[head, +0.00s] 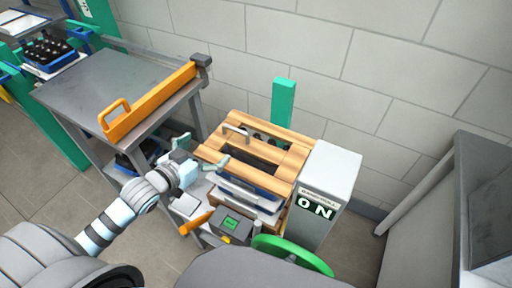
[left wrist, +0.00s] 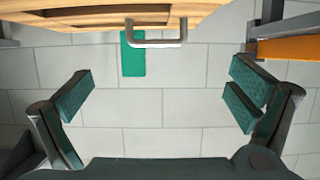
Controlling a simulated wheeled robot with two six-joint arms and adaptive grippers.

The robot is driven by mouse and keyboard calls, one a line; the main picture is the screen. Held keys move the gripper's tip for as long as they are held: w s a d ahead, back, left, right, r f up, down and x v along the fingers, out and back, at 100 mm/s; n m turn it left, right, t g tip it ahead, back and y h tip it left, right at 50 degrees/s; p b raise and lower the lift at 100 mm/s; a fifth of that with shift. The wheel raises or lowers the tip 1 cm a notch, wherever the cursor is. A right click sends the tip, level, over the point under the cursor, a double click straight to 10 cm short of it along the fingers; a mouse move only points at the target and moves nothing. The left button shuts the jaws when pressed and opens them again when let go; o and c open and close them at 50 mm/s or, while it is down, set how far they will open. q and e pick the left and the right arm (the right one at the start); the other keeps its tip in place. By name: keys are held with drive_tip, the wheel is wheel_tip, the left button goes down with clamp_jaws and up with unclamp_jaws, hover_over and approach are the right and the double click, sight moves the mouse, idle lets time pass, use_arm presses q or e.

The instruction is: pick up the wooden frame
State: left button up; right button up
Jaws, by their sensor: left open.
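The wooden frame (head: 258,150), made of light slats with dark gaps between them, lies on top of a stack beside the grey box. A metal handle (head: 237,131) stands up on its left side. In the left wrist view the frame (left wrist: 90,17) crosses the top, with the handle (left wrist: 155,42) hanging into the picture. My left gripper (head: 204,151) is open and empty just left of the frame, apart from it. Its spread fingers show in the left wrist view (left wrist: 160,95), with the handle between and beyond them. My right gripper is out of view.
A grey box (head: 328,170) marked ON stands close on the frame's right. A metal cart (head: 110,85) with an orange bar (head: 150,103) stands at left. A green wheel (head: 290,252) is in front. Dark bottles (head: 47,50) sit in a crate far left. A block wall is behind.

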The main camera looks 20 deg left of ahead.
sight(233, 141)
use_arm(q)
drive_tip(key=b+x, duration=0.1)
drive_tip(key=x, duration=0.3)
drive_tip(key=b+x, duration=0.1)
drive_tip(key=x, duration=0.3)
drive_tip(key=b+x, duration=0.1)
drive_tip(key=x, duration=0.4)
drive_tip(key=shift+d+f, duration=0.1)
drive_tip(key=shift+d, duration=0.2)
drive_tip(key=shift+s, duration=0.15)
drive_tip(key=c, duration=1.5)
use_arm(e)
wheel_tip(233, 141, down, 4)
